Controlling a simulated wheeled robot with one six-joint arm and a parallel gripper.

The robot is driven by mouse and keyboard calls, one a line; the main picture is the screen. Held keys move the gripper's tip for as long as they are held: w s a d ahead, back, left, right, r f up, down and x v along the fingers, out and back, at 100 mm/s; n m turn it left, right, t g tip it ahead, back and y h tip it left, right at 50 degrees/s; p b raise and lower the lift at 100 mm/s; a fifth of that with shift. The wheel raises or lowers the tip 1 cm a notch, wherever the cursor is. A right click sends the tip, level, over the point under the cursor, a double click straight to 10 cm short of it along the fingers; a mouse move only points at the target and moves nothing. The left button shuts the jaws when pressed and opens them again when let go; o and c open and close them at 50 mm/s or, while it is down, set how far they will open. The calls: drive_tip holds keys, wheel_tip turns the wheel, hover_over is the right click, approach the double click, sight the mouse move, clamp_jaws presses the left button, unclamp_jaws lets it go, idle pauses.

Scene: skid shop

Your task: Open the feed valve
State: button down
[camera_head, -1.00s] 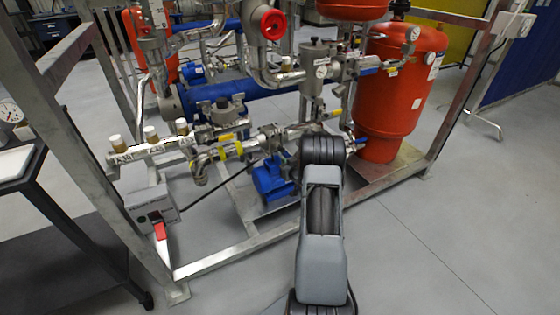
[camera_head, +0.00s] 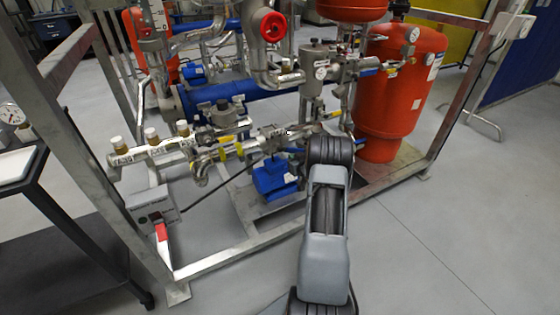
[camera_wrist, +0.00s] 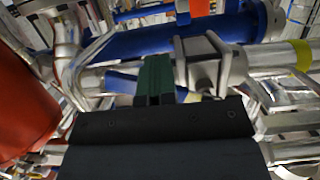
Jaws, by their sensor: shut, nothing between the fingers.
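I cannot tell for certain which fitting is the feed valve. In the head view, a blue lever handle (camera_head: 293,150) shows on the low pipe just left of my arm. Another blue handle (camera_head: 370,71) is on the upper pipe by the red tank. In the wrist view, the green fingers of my gripper (camera_wrist: 154,72) are together and empty, in front of the steel piping. A blue piece, perhaps a lever (camera_wrist: 120,82), shows just left of the fingers; I cannot tell whether they touch. My arm hides the gripper in the head view.
A red handwheel (camera_head: 273,25) is high on the skid. A blue pump (camera_head: 275,178) sits low, left of my arm. A red tank (camera_head: 388,100) stands at the right. A switch box (camera_head: 152,208) is on the left frame post.

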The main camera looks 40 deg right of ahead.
drive_tip(key=shift+s+d+r, duration=0.1)
drive_tip(key=shift+d+r, duration=0.1)
drive_tip(key=shift+d, duration=0.1)
drive_tip(key=shift+d+r+p, duration=0.65)
drive_tip(key=shift+r+p, duration=0.05)
drive_tip(key=shift+r, duration=0.25)
drive_tip(key=s+a+f, duration=0.1)
drive_tip(key=s, duration=0.9)
drive_tip(key=shift+a+f+p, duration=0.15)
drive_tip(key=shift+f+p, duration=0.15)
drive_tip(key=shift+f, duration=0.1)
